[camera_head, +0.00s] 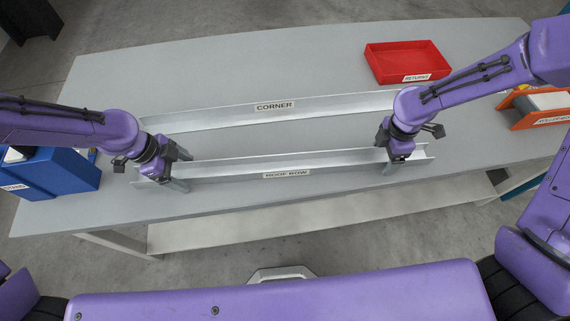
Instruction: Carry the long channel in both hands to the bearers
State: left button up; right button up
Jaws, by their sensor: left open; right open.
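A long silver channel labelled ROOF BOW (285,167) runs left to right near the table's front edge. A similar channel labelled CORNER (300,111) lies behind it, roughly parallel, its right end partly hidden by my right arm. My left gripper (172,171) is open at the left end of the ROOF BOW channel. My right gripper (396,157) is open near that channel's right end. Small grey upright pieces show below each gripper; I cannot tell whether they are bearers or gripper fingers. Contact between the fingers and the channel is not clear.
A red tray (405,61) labelled RETURNS stands at the back right. A blue bin (58,174) stands at the left end, an orange bin (535,108) at the right. A lower shelf (310,226) runs below the front edge.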

pick_arm(q)
grip_shut()
pick_arm(e)
grip_shut()
pick_arm(q)
jog(key=shift+r, duration=0.15)
pick_arm(e)
jog(key=shift+r, duration=0.1)
